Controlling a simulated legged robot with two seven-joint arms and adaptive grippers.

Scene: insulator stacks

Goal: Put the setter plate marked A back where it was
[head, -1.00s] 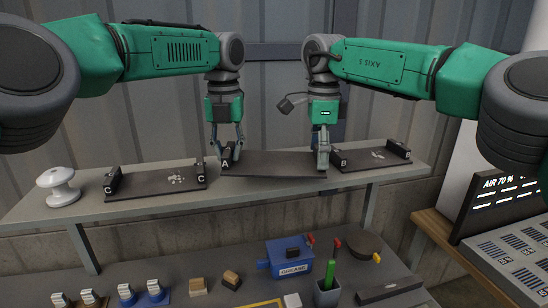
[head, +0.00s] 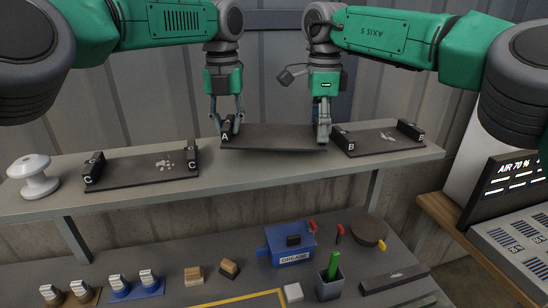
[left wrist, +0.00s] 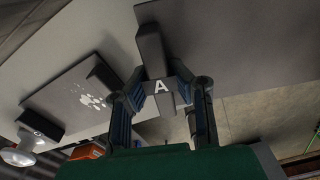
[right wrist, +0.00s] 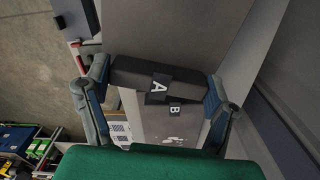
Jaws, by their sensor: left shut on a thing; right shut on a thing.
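The setter plate marked A (head: 273,137) is a dark flat plate with an end block at each end. It sits level between plates C and B at the shelf's back and seems to be a little above the shelf; the gap is hard to see. My left gripper (head: 228,135) is shut on its left end block, whose A mark shows in the left wrist view (left wrist: 162,86). My right gripper (head: 323,138) is shut on its right end block, also marked A in the right wrist view (right wrist: 158,88). No pieces show on plate A.
B's near block is close beside my right gripper. A white insulator (head: 35,178) stands at left. A lower bench holds a blue grease box (head: 288,245).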

